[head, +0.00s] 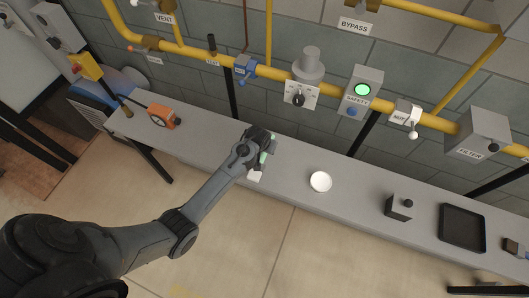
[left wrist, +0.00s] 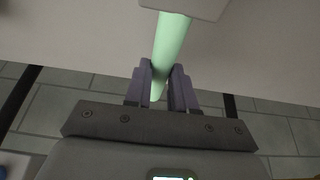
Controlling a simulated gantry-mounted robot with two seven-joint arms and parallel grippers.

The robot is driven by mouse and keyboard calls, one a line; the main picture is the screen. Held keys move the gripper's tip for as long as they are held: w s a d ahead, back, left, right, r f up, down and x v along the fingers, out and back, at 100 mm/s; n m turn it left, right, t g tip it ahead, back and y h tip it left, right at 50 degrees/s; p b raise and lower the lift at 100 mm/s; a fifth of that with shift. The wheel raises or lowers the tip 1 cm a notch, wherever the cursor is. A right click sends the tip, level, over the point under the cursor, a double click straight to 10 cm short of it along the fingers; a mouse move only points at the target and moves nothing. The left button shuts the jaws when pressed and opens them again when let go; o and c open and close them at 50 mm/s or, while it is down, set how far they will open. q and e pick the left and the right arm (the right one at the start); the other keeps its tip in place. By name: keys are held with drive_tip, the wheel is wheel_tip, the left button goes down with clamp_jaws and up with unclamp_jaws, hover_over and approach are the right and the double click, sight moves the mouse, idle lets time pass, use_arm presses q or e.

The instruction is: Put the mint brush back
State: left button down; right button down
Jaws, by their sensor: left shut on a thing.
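The mint brush (head: 264,157) is in my left gripper (head: 268,142) over the bench in the head view. In the left wrist view the mint handle (left wrist: 171,45) passes between the two fingers (left wrist: 161,88), which are shut on it. A pale block (head: 254,176) shows at the brush's lower end; it also shows at the top of the left wrist view (left wrist: 188,7). I cannot tell if it touches the bench. A white round cup or dish (head: 320,181) stands on the bench to the right of the gripper. My right gripper is not in view.
The long grey bench (head: 285,190) runs along the tiled wall. An orange device (head: 162,116) is at its left. A dark box with a knob (head: 399,207) and a black tray (head: 462,229) are at the right. Yellow pipes (head: 330,96) with valves and boxes run behind.

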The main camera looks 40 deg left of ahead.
use_arm(q)
drive_tip(key=shift+s+a+f, duration=0.15)
drive_tip(key=shift+s+f, duration=0.05)
drive_tip(key=shift+f, duration=1.95)
drive_tip(key=shift+f+b, duration=0.15)
drive_tip(key=shift+b, duration=0.15)
drive_tip(key=c, duration=0.9)
unclamp_jaws()
drive_tip(key=shift+c, duration=0.2)
